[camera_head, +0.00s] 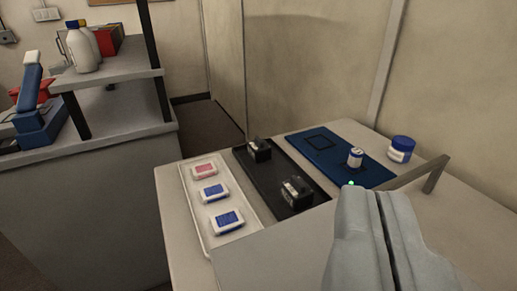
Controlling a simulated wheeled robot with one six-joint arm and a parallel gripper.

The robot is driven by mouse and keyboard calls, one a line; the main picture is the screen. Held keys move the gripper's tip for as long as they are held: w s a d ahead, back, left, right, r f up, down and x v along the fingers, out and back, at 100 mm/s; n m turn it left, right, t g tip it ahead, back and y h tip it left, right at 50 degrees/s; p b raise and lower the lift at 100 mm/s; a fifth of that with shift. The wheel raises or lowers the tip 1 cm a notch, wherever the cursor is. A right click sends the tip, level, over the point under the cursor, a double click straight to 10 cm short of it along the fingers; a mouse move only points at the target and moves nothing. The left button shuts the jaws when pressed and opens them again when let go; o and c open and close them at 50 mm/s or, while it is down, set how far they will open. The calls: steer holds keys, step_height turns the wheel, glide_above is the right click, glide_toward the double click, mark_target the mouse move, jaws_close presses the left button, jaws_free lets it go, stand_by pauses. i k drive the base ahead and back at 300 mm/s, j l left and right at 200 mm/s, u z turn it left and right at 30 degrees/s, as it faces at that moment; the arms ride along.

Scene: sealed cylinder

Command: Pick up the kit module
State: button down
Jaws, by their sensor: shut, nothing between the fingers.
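My gripper (372,192) reaches in from the lower right. Its two pale grey fingers are shut together with nothing between them. It is over the near right part of the table and covers some of it. Two black block-like modules (297,192) and (259,150) sit apart in a black tray (280,219) left of my gripper. Several small white boxes, one with a red label (204,171) and others with blue labels (227,222), lie in a white tray (249,230) further left. I cannot tell which of these is the kit module.
A blue mat (309,159) behind the trays holds a small white jar (355,157). A larger blue-lidded jar (401,149) stands right of it, near a grey bar (420,174). A separate bench (105,103) with a white bottle (82,50) stands at left. A wall is behind.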

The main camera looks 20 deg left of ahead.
mark_target(260, 150)
steer(key=i+j, duration=0.2)
steer(key=j, duration=0.2)
steer(key=i+j, duration=0.2)
steer(key=j, duration=0.2)
steer(key=i+j, duration=0.15)
steer(key=j, duration=0.2)
steer(key=i+j+u, duration=0.1)
steer(key=j, duration=0.3)
steer(key=i, duration=0.1)
